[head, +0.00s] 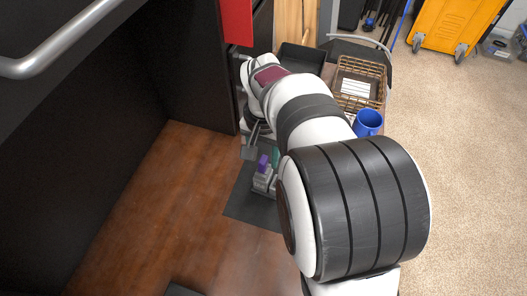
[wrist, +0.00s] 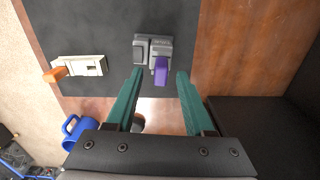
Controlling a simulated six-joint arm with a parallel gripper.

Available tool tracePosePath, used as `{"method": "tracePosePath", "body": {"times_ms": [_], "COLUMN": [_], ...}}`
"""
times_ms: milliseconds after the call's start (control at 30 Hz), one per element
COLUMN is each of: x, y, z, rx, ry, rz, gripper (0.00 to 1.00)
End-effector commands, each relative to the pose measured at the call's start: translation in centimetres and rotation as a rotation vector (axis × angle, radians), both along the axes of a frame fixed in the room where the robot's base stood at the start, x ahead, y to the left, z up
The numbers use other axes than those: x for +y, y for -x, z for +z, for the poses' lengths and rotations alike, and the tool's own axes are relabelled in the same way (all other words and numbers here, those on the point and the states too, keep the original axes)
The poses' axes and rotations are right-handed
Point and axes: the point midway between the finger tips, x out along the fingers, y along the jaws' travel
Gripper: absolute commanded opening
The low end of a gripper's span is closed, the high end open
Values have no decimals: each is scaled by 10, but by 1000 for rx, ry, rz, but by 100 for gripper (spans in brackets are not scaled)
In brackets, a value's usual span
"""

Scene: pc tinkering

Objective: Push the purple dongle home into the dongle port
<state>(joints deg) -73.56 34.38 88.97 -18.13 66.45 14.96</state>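The purple dongle (wrist: 161,71) stands in the front of a grey port block (wrist: 159,47) on a dark mat, seen in the wrist view. How deep it sits cannot be told. In the head view the dongle (head: 263,162) sticks up from the pale block (head: 263,182), close to a teal finger. My gripper (wrist: 160,73) is open, its two teal fingers apart. In the wrist view the tips lie left and right of the dongle, with gaps on both sides and nothing held between them. My arm hides part of the head view.
A beige block (wrist: 92,66) with an orange piece (wrist: 56,75) lies left on the mat (wrist: 105,25) in the wrist view. A blue mug (head: 367,122) and a wire basket (head: 358,84) stand right of my arm. Bare wooden surface (head: 170,205) lies left of the mat.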

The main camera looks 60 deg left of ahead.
Motion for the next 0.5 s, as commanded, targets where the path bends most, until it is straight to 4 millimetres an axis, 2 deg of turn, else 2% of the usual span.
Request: {"method": "tracePosePath", "body": {"times_ms": [267,500], "x": [0,1], "y": [0,0], "z": [1,32], "rx": [0,-1], "ry": [0,-3], "rz": [0,0], "gripper": [56,56]}}
